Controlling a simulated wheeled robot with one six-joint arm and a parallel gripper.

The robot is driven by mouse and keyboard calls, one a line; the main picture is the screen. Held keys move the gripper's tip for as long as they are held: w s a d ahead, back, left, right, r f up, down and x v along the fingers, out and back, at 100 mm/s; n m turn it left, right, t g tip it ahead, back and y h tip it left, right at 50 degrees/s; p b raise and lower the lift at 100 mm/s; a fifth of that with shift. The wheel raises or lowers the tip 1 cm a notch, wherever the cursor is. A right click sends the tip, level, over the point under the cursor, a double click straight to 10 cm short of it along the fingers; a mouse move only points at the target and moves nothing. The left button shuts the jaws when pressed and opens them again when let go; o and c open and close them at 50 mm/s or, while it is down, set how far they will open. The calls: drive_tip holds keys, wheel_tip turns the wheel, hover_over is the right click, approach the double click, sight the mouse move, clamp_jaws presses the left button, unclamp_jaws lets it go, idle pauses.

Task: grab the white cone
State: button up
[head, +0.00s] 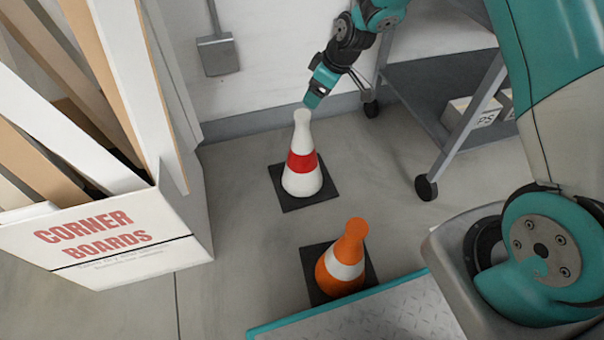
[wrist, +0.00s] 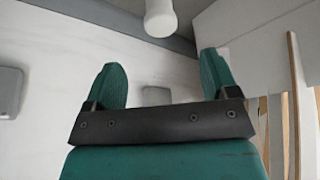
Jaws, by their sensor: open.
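The white cone (head: 301,172) with a red band stands upright on its black square base on the floor, in the middle of the head view. My gripper (head: 312,101) is just above and slightly right of the cone's rounded top in that view. In the wrist view my gripper (wrist: 162,82) shows its two teal fingers spread apart with nothing between them. The cone's white top (wrist: 160,20) shows at the upper edge of the wrist view, beyond the fingertips. The rest of the cone is out of that view.
An orange cone (head: 341,262) with a white band stands nearer, below the white one. A box marked corner boards (head: 120,245) holds tall boards at the left. A grey wheeled cart (head: 430,95) stands at the right. A wall runs behind the white cone.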

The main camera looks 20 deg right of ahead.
sight(303, 113)
drive_tip(key=b+x, duration=0.2)
drive_tip(key=x, duration=0.4)
drive_tip(key=b+x, duration=0.4)
drive_tip(key=x, duration=0.1)
drive_tip(key=shift+w+f, duration=0.1)
clamp_jaws()
